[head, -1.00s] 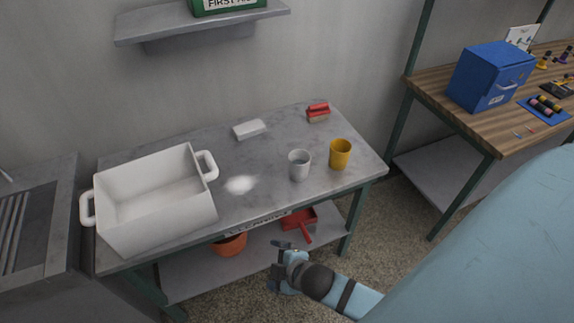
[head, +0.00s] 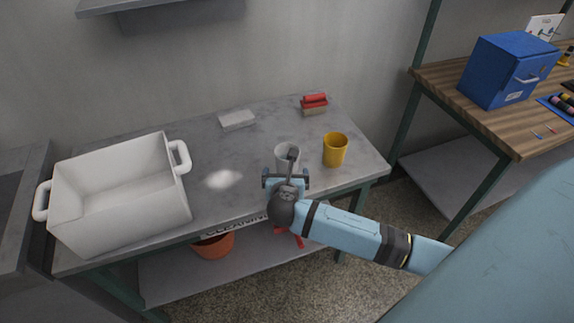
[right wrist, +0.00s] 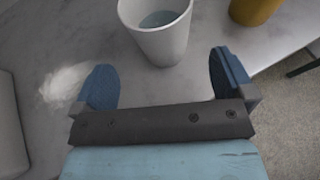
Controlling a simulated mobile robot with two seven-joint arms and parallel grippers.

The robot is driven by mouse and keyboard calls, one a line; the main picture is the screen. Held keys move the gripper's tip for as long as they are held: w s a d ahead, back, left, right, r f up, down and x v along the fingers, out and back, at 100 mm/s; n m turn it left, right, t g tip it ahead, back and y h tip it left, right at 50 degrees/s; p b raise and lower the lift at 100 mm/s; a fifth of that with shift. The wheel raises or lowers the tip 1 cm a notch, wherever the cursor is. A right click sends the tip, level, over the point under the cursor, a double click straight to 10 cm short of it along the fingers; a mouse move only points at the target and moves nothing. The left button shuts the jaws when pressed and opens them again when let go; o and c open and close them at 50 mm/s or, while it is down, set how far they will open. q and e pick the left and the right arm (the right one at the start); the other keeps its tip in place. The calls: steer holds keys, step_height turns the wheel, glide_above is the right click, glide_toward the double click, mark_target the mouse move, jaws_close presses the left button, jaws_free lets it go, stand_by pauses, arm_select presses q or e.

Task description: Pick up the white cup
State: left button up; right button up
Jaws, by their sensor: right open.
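The white cup (head: 286,152) stands upright on the grey table, left of the yellow cup (head: 335,149). In the right wrist view the white cup (right wrist: 160,38) is just beyond the fingertips, roughly centred between them, with something bluish-grey inside. My right gripper (head: 286,178) is open and empty in front of the white cup, and hides its lower part in the head view. Its two blue fingers (right wrist: 163,78) are spread wide in the right wrist view. My left gripper is not in view.
A white two-handled bin (head: 120,205) stands on the table's left. A white powder patch (head: 223,179), a pale block (head: 237,119) and a red-handled brush (head: 314,104) are also on the table. The yellow cup stands close on the right. A shelf (head: 155,5) hangs above.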

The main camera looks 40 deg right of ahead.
mark_target(287, 168)
steer(key=x, duration=0.7)
steer(key=shift+s+f, duration=0.1)
steer(key=shift+f, duration=0.15)
steer(key=c, duration=1.1)
steer(key=shift+r, duration=0.1)
